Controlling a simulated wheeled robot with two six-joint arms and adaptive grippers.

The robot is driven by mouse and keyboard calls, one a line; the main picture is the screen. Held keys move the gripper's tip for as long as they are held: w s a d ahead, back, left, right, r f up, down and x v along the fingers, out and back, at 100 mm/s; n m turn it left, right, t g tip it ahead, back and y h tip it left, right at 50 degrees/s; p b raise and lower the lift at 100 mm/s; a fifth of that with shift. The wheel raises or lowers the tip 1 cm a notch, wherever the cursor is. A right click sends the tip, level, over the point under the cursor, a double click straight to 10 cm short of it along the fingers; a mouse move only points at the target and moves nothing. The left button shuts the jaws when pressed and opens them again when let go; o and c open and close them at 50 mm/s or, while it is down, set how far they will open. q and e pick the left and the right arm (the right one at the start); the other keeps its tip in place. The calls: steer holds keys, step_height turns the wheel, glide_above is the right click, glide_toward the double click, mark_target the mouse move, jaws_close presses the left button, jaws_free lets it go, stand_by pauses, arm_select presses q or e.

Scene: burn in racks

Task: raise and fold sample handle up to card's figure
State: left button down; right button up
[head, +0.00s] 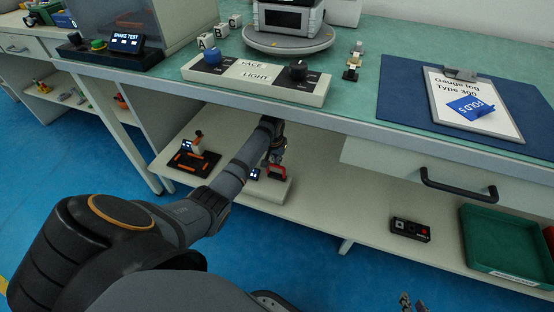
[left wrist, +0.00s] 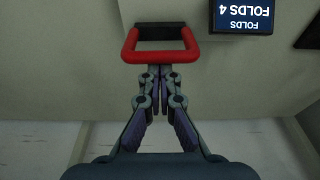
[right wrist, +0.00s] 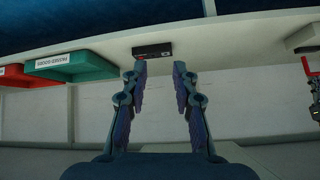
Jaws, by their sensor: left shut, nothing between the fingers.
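The sample handle (left wrist: 160,42) is a red frame on a white block on the lower shelf. It also shows in the head view (head: 278,171). A small display (left wrist: 242,15) beside it reads "FOLDS 4". The card (head: 470,107) is blue, reads "FOLD 5", and lies on the clipboard. My left gripper (left wrist: 160,73) is shut and empty, its tips at the handle's near bar; I cannot tell whether they touch. In the head view my left gripper (head: 273,156) is under the bench top. My right gripper (right wrist: 159,68) is open and empty.
The bench top and a drawer with a dark handle (head: 458,190) overhang the shelf. A black-and-orange device (head: 190,165) stands left of the white block. A black box (head: 410,229) and a green tray (head: 505,240) sit to the right. The shelf between is clear.

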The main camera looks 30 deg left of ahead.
arm_select(q)
steer(key=shift+s+d+t+p, duration=0.1)
steer(key=shift+s+t+p, duration=0.2)
steer(key=shift+p, duration=0.2)
arm_select(e)
steer(key=s+f+g, duration=0.3)
steer(key=s+f, duration=0.1)
steer(key=s, duration=0.3)
steer(key=shift+a+f+g, duration=0.15)
steer(key=shift+a+g, duration=0.15)
